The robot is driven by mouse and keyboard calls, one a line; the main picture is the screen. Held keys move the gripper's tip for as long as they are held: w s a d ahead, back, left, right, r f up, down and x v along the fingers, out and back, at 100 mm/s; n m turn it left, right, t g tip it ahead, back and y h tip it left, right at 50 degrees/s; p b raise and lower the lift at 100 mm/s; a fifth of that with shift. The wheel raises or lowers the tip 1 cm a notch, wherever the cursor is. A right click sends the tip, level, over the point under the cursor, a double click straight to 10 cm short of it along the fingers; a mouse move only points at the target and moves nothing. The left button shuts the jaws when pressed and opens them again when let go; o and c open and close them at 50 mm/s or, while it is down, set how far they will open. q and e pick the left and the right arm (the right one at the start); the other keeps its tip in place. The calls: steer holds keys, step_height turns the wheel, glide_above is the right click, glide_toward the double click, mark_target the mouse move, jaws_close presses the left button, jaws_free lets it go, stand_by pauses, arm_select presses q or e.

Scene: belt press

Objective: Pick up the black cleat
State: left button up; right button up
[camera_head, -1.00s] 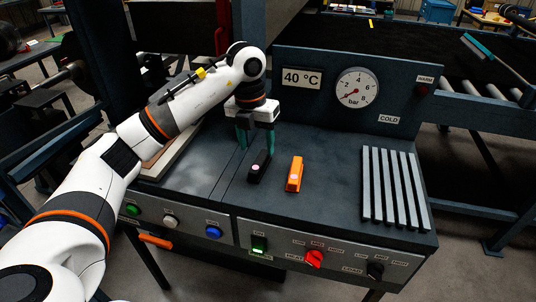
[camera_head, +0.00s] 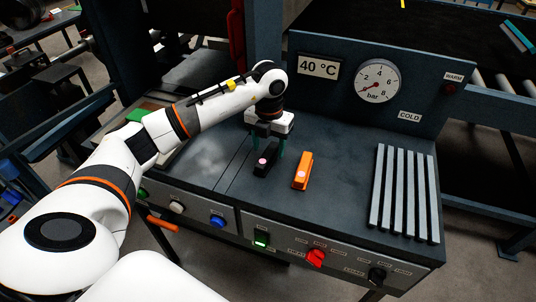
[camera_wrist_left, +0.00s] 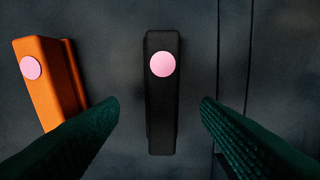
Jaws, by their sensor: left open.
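The black cleat (camera_head: 265,162) is a short dark bar with a pink dot, lying on the dark worktop. In the left wrist view the black cleat (camera_wrist_left: 162,105) stands lengthwise in the middle, between two green fingertips. My left gripper (camera_head: 268,155) points down right over it in the head view. In the wrist view my left gripper (camera_wrist_left: 160,108) is open, with a gap between each finger and the cleat. An orange cleat (camera_head: 302,171) with its own pink dot lies to the right; it shows at the left in the wrist view (camera_wrist_left: 50,82). My right gripper is out of view.
Several pale grey bars (camera_head: 404,193) lie at the worktop's right end. Behind stands a panel with a pressure gauge (camera_head: 378,81) and a 40 °C sign (camera_head: 318,67). Buttons and a red knob (camera_head: 315,258) line the front edge. The worktop between the orange cleat and bars is clear.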

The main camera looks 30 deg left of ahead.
mark_target(268, 153)
arm_select(q)
steer(key=shift+s+f+p, duration=0.15)
steer(key=shift+f+p, duration=0.05)
steer(key=shift+f, duration=0.4)
steer(key=shift+s+f+p, duration=0.15)
steer(key=shift+f, duration=0.4)
steer(key=shift+a+f, duration=0.1)
steer(key=shift+f, duration=0.35)
steer(key=shift+w, duration=0.1)
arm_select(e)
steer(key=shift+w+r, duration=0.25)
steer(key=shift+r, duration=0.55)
